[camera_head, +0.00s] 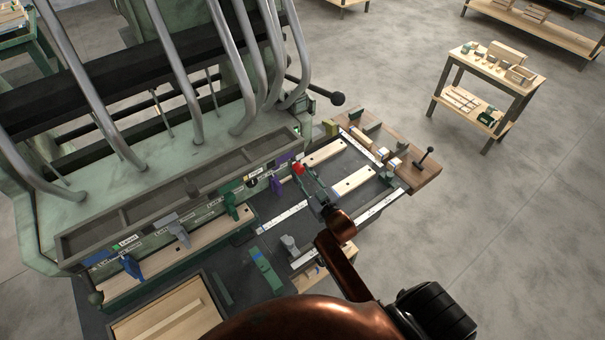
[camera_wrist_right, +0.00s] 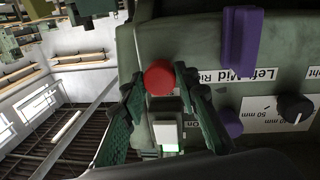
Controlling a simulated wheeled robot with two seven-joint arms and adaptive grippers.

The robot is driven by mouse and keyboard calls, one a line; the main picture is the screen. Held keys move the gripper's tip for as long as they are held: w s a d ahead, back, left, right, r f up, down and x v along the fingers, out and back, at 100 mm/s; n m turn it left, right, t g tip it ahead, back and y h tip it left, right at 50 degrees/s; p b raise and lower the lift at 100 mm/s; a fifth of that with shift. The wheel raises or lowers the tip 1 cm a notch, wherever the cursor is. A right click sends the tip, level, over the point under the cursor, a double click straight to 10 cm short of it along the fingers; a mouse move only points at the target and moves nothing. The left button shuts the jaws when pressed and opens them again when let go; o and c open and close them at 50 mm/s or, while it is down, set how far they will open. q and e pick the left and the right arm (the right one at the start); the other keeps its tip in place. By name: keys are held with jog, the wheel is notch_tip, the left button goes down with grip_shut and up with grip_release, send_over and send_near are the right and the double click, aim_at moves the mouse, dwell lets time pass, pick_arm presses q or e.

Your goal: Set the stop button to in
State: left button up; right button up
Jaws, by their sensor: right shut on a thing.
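The stop button (camera_wrist_right: 159,77) is a round red knob on the green machine front. It shows in the right wrist view between the two dark green fingers of my right gripper (camera_wrist_right: 160,85). In the head view the red button (camera_head: 299,169) sits at the tip of my right gripper (camera_head: 308,180), whose copper arm comes up from the bottom. The fingers are shut on the button, one on each side. How far in the button sits is hard to tell. My left gripper is not in view.
Purple handles (camera_wrist_right: 239,50) and a black knob (camera_wrist_right: 294,107) with labels sit beside the button on the machine front. Bent grey tubes (camera_head: 173,70) rise over the green machine. A wooden board with clamps (camera_head: 385,150) lies to the right.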

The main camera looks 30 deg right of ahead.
grip_shut()
jog(key=shift+w+a+r+p, duration=0.1)
jog(key=shift+w+p, duration=0.2)
jog(key=shift+w, duration=0.4)
jog(key=o, duration=0.5)
grip_release()
jog(key=o, duration=0.3)
jog(key=shift+w, duration=0.2)
jog(key=shift+o, duration=0.4)
jog(key=shift+s, duration=0.15)
jog(key=shift+s, duration=0.1)
